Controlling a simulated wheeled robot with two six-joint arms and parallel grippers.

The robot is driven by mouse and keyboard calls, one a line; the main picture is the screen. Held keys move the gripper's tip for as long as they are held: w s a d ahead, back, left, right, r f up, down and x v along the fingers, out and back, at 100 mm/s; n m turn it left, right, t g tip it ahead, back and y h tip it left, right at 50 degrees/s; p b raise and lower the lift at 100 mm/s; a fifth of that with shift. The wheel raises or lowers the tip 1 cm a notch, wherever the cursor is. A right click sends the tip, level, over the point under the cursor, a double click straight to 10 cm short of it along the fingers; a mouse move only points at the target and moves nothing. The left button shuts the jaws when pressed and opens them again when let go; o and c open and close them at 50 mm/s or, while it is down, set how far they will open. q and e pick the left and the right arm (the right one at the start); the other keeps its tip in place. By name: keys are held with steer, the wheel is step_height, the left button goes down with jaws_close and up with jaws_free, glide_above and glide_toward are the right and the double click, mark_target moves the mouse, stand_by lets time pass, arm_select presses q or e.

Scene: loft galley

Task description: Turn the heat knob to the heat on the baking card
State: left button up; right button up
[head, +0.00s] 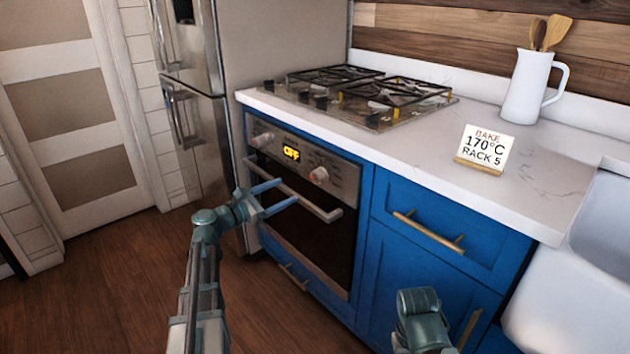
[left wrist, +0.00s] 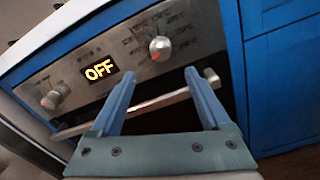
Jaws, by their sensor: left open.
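The oven control panel (head: 300,160) has a knob at each end and a lit display (head: 291,153) reading OFF. The left knob (head: 262,140) also shows in the left wrist view (left wrist: 54,96). The right knob (head: 319,175) shows in the left wrist view (left wrist: 160,48) with a red mark at its lower left. The baking card (head: 484,149) reads BAKE, 170°C, RACK 5. My left gripper (head: 291,190) is open and empty in front of the oven, its fingers pointing toward the right knob, apart from it.
The oven door handle (head: 300,188) runs across just below the panel, near my left fingers. A gas hob (head: 360,92) and a white jug (head: 530,88) with wooden utensils stand on the counter. Blue drawers (head: 440,220) are right of the oven. Part of my right arm shows at the bottom.

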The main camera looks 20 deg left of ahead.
mark_target(314, 178)
arm_select(q)
steer(key=x, duration=1.3)
steer(key=shift+s, duration=0.1)
steer(key=shift+c, duration=0.2)
jaws_close()
